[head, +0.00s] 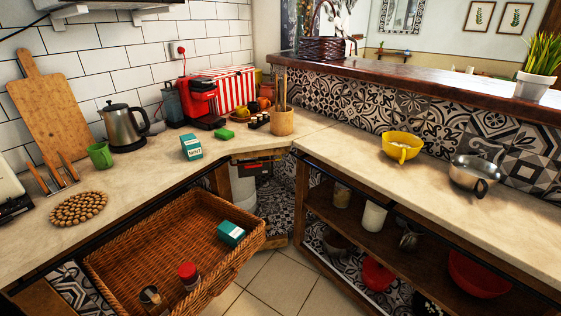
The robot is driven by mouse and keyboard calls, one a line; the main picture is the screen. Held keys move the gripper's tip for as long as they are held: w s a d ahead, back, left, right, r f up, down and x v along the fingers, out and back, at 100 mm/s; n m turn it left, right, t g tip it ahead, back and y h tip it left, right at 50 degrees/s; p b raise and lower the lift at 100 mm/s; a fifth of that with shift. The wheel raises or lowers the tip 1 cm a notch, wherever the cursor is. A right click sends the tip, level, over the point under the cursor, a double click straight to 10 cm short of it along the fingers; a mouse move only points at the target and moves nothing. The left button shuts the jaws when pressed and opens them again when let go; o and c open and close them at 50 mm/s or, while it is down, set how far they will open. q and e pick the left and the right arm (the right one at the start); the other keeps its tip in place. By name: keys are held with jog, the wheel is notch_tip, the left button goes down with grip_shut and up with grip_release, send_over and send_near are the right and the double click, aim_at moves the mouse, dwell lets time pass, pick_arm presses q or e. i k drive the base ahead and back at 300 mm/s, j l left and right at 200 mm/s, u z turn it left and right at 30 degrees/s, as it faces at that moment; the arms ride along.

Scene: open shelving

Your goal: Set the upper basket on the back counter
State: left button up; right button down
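A large brown wicker basket (168,225) juts out from under the left counter, below the worktop. Inside it are a teal box (231,233), a jar with a red lid (188,274) and a small jar with a dark lid (150,295). The basket's lower front edge reaches the bottom of the view. The beige counter (125,195) runs along the tiled wall and meets the right counter (420,195) at the corner. Neither of my grippers is in view.
A round trivet (78,209), a teal box (191,146), a kettle (124,124) and a red coffee machine (201,100) stand on the left counter. A dark handled basket (323,47) sits on the raised ledge.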

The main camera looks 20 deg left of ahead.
aim_at(152, 251)
jog(key=u, duration=1.1)
